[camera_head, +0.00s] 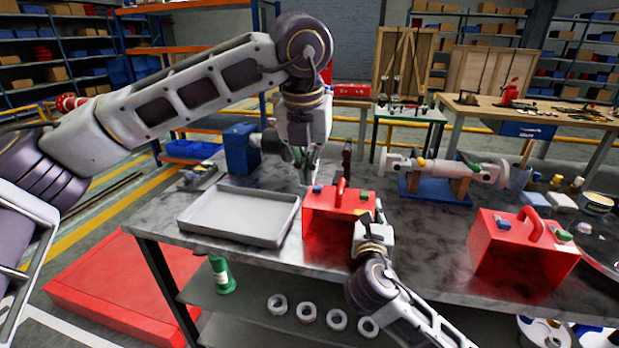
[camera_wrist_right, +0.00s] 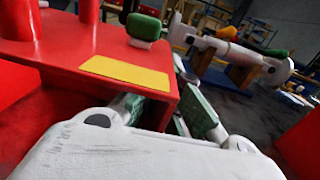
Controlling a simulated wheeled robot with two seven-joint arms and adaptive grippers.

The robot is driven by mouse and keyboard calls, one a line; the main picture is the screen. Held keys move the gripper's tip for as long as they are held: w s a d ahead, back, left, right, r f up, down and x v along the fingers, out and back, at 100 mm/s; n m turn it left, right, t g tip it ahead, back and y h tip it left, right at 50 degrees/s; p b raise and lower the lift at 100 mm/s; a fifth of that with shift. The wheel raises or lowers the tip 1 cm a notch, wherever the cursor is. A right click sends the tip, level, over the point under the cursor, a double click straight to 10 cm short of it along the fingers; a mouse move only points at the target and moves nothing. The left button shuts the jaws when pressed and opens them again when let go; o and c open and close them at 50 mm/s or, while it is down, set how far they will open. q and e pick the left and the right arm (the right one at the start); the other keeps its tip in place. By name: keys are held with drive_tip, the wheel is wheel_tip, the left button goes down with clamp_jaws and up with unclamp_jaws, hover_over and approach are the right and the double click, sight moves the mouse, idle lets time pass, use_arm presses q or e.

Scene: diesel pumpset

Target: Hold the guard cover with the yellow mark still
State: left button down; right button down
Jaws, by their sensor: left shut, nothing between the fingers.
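The red guard cover (camera_head: 326,232) with a handle on top stands on the grey bench, in the middle of the head view. In the right wrist view its top carries a yellow mark (camera_wrist_right: 127,72). My right gripper (camera_head: 371,216) is at the cover's right front corner. In the wrist view its green-padded fingers (camera_wrist_right: 165,112) lie either side of the cover's right edge; firm contact cannot be made out. My left gripper (camera_head: 304,170) points down behind the cover, shut and empty. A second red cover (camera_head: 508,250) stands at the right.
A shallow grey tray (camera_head: 229,240) lies left of the cover. A blue block (camera_head: 241,150) stands behind the tray. A white shaft assembly (camera_head: 455,169) rests on a blue base behind right. Bare bench (camera_head: 427,228) lies between the two red covers.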

idle(0.4)
drive_tip(key=c, duration=1.6)
unclamp_jaws()
drive_tip(key=shift+o, duration=0.2)
drive_tip(key=shift+s, duration=0.1)
drive_tip(key=shift+s+a, duration=0.35)
drive_tip(key=shift+s, duration=1.6)
drive_tip(key=shift+s+a, duration=0.35)
drive_tip(key=shift+s, duration=1.55)
drive_tip(key=shift+s+a, duration=0.35)
drive_tip(key=shift+s, duration=1.6)
drive_tip(key=shift+s, duration=0.1)
